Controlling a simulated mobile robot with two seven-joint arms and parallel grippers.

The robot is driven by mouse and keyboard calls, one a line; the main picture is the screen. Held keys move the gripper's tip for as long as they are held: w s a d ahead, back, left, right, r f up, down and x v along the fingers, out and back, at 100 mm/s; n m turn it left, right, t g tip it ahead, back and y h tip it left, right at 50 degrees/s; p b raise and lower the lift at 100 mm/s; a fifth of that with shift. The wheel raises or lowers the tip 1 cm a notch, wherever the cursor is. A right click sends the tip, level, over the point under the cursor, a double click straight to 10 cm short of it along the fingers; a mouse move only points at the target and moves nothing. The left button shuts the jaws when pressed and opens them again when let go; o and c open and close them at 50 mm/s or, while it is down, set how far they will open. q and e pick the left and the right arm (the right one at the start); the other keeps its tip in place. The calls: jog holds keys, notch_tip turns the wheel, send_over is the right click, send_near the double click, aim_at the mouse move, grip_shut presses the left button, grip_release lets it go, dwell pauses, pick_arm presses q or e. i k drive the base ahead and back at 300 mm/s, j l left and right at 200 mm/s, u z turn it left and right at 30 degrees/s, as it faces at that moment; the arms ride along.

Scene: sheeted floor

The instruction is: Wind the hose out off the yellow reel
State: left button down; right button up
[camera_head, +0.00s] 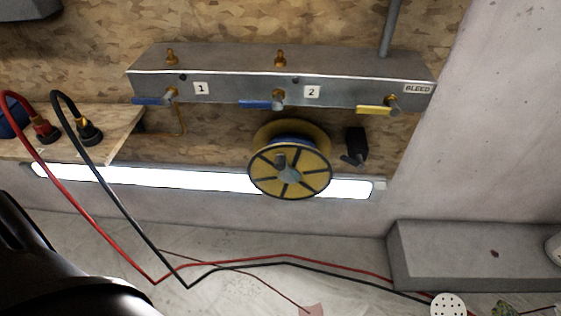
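The yellow reel (290,172) is mounted on the chipboard wall below the grey valve manifold (240,88). It has a round spoked face with a grey hub, and a band of blue hose (291,140) shows wound behind the face. No free hose end can be made out. A small black block with a lever (355,146) sits on the wall just right of the reel. A dark part of my own body fills the lower left corner. Neither of my grippers shows in the head view.
Red (85,213) and black (130,222) cables drop from plugs on a wooden shelf (110,135) and run right across the floor. A lit tube lamp (200,180) passes behind the reel. A grey concrete block (460,255) stands at the right. Several taps line the manifold.

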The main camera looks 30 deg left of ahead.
aim_at(290, 160)
jog(key=k+u, duration=0.1)
jog(key=u, duration=0.7)
